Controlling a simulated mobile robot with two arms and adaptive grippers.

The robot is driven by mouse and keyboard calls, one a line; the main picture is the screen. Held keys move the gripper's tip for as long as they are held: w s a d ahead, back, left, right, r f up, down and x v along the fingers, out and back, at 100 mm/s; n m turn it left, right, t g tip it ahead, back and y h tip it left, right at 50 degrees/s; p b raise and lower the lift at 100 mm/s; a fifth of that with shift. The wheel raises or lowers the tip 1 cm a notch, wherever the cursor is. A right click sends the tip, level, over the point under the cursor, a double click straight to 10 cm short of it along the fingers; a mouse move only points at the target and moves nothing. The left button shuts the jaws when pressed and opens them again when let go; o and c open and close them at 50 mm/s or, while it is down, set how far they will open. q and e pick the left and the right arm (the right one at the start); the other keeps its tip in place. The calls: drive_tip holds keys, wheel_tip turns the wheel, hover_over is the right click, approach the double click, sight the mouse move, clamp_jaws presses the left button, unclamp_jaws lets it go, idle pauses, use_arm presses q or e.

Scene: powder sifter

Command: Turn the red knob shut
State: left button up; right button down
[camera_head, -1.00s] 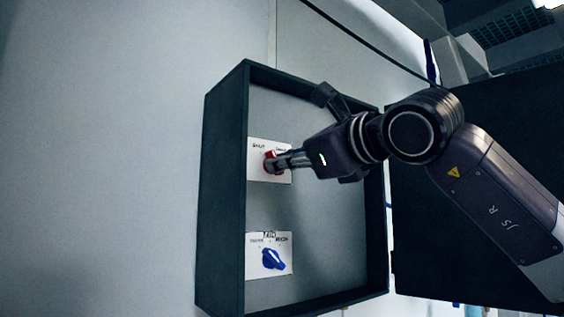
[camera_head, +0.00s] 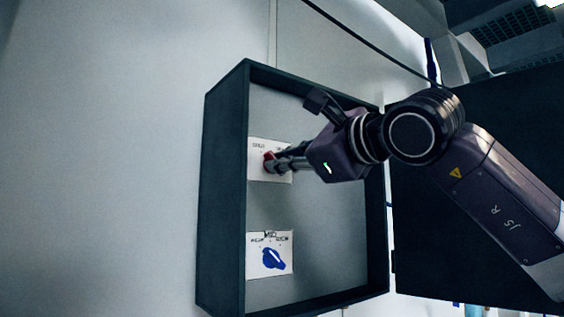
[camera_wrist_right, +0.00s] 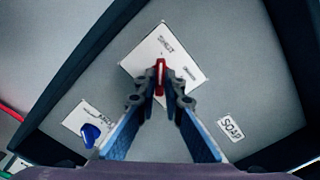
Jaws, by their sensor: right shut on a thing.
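The red knob (camera_head: 268,162) sits on a white labelled plate (camera_head: 257,147) in the upper part of a dark open box (camera_head: 226,190) on the wall. My right gripper (camera_head: 275,163) reaches in from the right and is shut on the red knob, hiding part of it. In the right wrist view the red knob (camera_wrist_right: 160,74) stands between the two fingertips (camera_wrist_right: 160,92), with its white plate (camera_wrist_right: 190,58) behind. My left gripper is in neither current view.
A blue knob (camera_head: 272,259) on a second white plate (camera_head: 284,242) is below; it also shows in the right wrist view (camera_wrist_right: 90,134). The box walls surround the gripper's working space. The dark door (camera_head: 440,255) is open at the right.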

drive_tip(key=c, duration=2)
unclamp_jaws()
drive_tip(key=shift+s, duration=0.1)
drive_tip(key=shift+c, duration=0.2)
drive_tip(key=v, duration=1.2)
